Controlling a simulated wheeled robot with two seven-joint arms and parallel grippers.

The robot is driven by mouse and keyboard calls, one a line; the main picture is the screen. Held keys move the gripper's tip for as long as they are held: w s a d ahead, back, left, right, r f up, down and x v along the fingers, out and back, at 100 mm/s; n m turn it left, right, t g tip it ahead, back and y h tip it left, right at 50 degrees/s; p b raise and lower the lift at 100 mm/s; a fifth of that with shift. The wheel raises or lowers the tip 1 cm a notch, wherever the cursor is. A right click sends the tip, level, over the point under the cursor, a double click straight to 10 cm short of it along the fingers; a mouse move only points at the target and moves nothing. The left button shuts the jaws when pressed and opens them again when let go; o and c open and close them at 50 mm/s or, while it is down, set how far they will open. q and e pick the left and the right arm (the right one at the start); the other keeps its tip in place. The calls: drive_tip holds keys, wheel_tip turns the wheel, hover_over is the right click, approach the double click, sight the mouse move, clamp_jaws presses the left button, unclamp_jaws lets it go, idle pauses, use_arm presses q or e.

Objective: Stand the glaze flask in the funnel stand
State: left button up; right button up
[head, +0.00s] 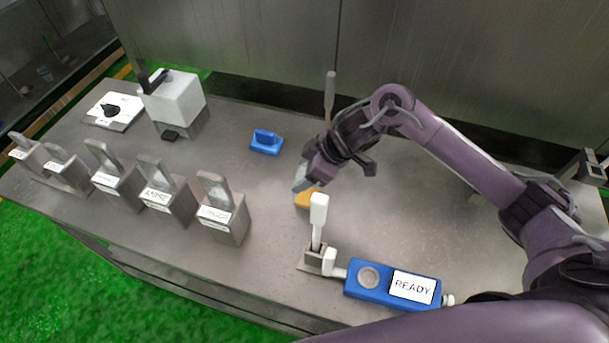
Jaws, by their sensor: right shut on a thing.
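My right gripper (301,183) reaches down over the middle of the table, shut on a small orange-yellow piece (306,199). The gripper hides most of this piece, and I cannot tell whether it is the glaze flask or whether it touches the table. Just in front of it, a white-topped upright piece (318,210) on a thin stem stands in a small grey base (316,262). I cannot tell for certain which thing is the funnel stand. My left gripper is not in view.
A blue unit (360,287) with a READY screen and round recess sits at the front. Several labelled grey holders (222,222) line the left. The table's centre left is clear.

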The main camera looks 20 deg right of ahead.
drive_tip(key=shift+f, duration=1.05)
drive_tip(key=shift+f, duration=0.1)
drive_tip(key=o, duration=1.3)
